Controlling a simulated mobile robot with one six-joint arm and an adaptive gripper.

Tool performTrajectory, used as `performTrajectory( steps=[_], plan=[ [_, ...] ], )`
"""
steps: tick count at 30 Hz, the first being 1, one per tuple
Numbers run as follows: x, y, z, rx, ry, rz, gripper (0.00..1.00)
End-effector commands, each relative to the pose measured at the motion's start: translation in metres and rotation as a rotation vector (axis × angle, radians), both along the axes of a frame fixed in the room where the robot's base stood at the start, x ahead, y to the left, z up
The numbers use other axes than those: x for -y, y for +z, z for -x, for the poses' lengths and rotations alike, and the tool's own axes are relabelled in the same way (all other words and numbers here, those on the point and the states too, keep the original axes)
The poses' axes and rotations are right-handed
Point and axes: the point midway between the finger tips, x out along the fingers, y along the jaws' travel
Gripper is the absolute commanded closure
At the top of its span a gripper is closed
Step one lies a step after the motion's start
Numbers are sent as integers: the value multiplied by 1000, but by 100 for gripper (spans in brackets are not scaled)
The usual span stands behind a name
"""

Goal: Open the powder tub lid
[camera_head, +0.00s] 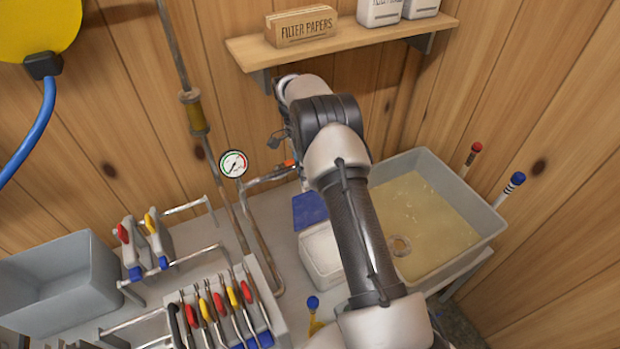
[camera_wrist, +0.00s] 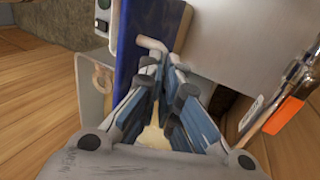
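The powder tub (camera_head: 321,258) is a white box on the bench, partly behind my arm in the head view. Its top looks pale, like powder showing. A blue panel that looks like its lid (camera_head: 309,210) shows at the tub's back edge, apparently swung up; its exact angle is unclear. The blue panel (camera_wrist: 135,50) also fills the upper middle of the wrist view. My gripper (camera_wrist: 164,62) has its fingertips close together over the panel's edge, by a pale bent piece (camera_wrist: 152,44). Whether they touch or hold it is unclear. My arm hides the gripper in the head view.
A grey basin (camera_head: 485,215) of amber liquid stands right of the tub. A gauge (camera_head: 233,164) and pipe with an orange-tipped part (camera_head: 289,162) are at the left. A tool rack (camera_head: 270,285) stands front left. A shelf (camera_head: 345,40) is above.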

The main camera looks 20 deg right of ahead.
Motion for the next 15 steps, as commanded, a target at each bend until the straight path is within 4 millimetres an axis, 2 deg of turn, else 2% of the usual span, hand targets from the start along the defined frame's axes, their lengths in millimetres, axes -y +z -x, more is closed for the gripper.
performTrajectory(
  steps=[1,10,11,15],
  plan=[
    [-1,-21,10,-35,-5,-6,100],
    [-1,-21,11,-35,-7,-7,100],
    [-1,-21,11,-35,-7,-7,95],
    [-1,-21,11,-35,-7,-7,85]
  ],
)
